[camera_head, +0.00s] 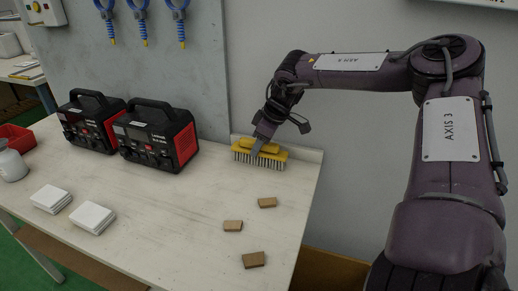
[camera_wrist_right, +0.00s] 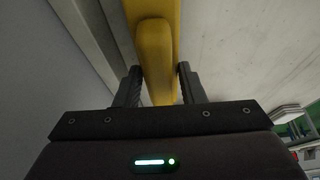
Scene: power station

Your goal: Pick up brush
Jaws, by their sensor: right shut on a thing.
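The yellow brush (camera_head: 272,158) is at the back right corner of the table, bristles downward, close to the low back ledge. My right gripper (camera_head: 257,152) reaches it from above and is shut on its yellow handle. In the right wrist view the yellow brush (camera_wrist_right: 154,45) runs between the two dark fingers of my right gripper (camera_wrist_right: 157,84). I cannot tell whether the bristles touch the table. My left gripper is not in view.
Two black and red power stations (camera_head: 157,137) (camera_head: 90,122) stand left of the brush. White stacked pads (camera_head: 92,217) and several brown blocks (camera_head: 233,226) lie on the table (camera_head: 170,205). Blue tools (camera_head: 143,22) hang on the grey panel. The table's middle is clear.

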